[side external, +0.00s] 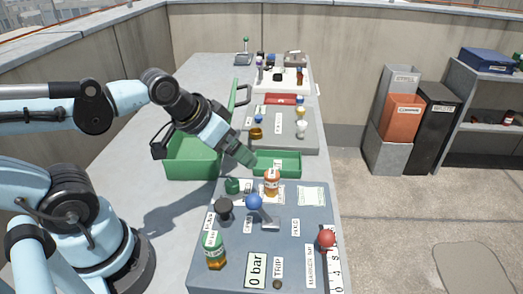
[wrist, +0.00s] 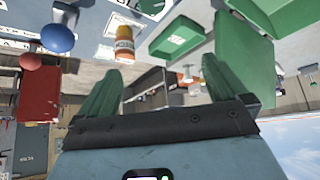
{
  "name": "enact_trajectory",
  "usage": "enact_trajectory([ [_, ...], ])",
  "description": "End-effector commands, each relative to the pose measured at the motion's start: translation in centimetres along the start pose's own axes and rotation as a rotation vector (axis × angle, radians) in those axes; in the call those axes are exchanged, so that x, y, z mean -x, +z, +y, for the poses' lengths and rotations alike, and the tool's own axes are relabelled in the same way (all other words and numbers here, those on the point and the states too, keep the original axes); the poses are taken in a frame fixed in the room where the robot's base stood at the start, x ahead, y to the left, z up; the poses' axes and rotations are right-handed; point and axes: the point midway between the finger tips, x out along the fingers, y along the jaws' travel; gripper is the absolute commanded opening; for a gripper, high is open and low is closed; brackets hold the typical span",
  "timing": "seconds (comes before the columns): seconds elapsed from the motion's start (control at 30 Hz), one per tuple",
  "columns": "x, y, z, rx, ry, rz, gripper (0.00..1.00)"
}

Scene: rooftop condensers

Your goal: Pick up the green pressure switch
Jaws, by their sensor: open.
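A small dark green piece (side external: 232,186), which looks like the green pressure switch, stands on the near blue-grey panel (side external: 300,258), left of an orange bottle with a white label (side external: 271,183). I cannot make it out surely in the wrist view. My gripper (side external: 246,160) has green fingers and is tilted downward, above and slightly beyond the green piece, apart from it. In the wrist view my gripper (wrist: 160,85) shows its two fingers spread with nothing between them. The orange bottle also shows in the wrist view (wrist: 125,42).
A green tray (side external: 290,165) and an open green box (side external: 185,170) are close to my gripper. The bench's left side is clear.

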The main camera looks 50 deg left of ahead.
Motion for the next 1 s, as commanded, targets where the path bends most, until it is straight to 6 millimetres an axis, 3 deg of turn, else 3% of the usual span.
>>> enact_trajectory([
  [0.1, 0.0, 0.0, 0.0, 0.0, 0.001, -0.001, 0.97],
  [0.3, 0.0, 0.0, 0.0, 0.001, 0.001, -0.001, 0.66],
  [0.67, 0.2, 0.1, 0.6, 0.024, 0.012, -0.02, 0.65],
  [0.87, 1.7, 1.4, 4.7, 0.213, 0.059, -0.176, 0.65],
  [1.0, 4.0, 3.2, 8.0, 0.396, 0.033, -0.34, 0.65],
])
